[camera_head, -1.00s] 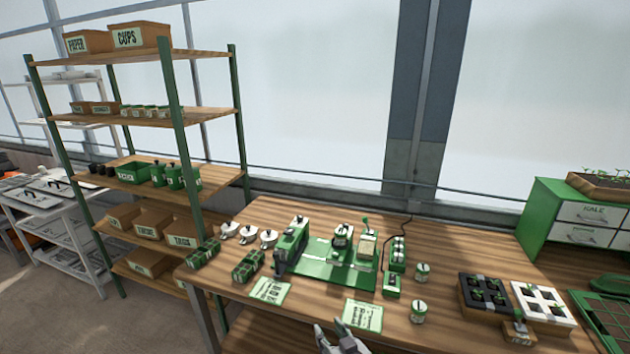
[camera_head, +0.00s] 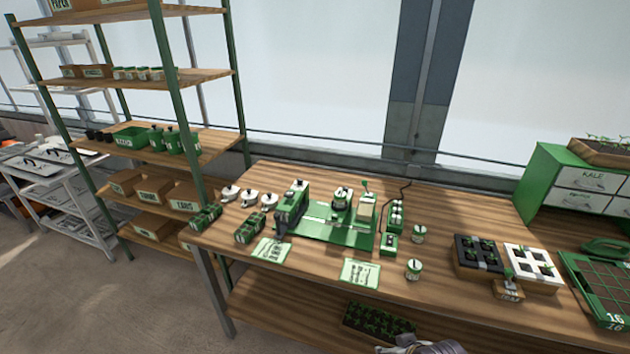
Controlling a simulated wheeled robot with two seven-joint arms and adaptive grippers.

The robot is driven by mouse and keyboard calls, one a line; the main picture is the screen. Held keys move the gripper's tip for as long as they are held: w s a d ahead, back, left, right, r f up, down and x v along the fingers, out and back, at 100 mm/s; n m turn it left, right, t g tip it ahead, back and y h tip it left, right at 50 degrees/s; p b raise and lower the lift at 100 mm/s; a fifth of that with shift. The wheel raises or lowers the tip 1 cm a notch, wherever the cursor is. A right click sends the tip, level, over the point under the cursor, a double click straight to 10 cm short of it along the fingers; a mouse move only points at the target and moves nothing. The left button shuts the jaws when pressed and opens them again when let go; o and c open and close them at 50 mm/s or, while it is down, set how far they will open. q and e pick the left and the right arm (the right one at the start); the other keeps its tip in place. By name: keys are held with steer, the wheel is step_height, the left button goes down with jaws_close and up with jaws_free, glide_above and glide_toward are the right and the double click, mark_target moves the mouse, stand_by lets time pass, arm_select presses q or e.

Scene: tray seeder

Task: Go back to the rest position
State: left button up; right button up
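The wooden workbench (camera_head: 330,281) stands ahead of me with the green tray seeder machine (camera_head: 325,224) on it. Part of one of my arms (camera_head: 425,346) shows at the bottom edge, below the bench's front edge and apart from the things on top. Its fingertips cannot be made out, and I cannot tell which arm it is. No other gripper shows.
Cards (camera_head: 360,272), small round pots (camera_head: 414,268), a black tray (camera_head: 478,254) and a white tray (camera_head: 533,264) lie on the bench. A seedling tray (camera_head: 379,321) sits on its lower shelf. A tall shelf rack (camera_head: 180,95) stands at left. The bench's front strip is mostly clear.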

steer(key=s+d+g, duration=0.2)
steer(key=s+d, duration=0.1)
steer(key=s, duration=0.2)
step_height(320, 180, down, 31)
steer(key=s+g, duration=0.1)
steer(key=s, duration=0.1)
steer(key=s+d+f, duration=0.2)
steer(key=s+f, duration=0.8)
steer(key=s, duration=0.1)
steer(key=s+d+f+g+h, duration=0.1)
steer(key=s+d+f, duration=0.1)
steer(key=s+f, duration=0.9)
steer(key=shift+s, duration=0.55)
steer(key=shift+d+f, duration=0.1)
stand_by(1.9)
stand_by(0.3)
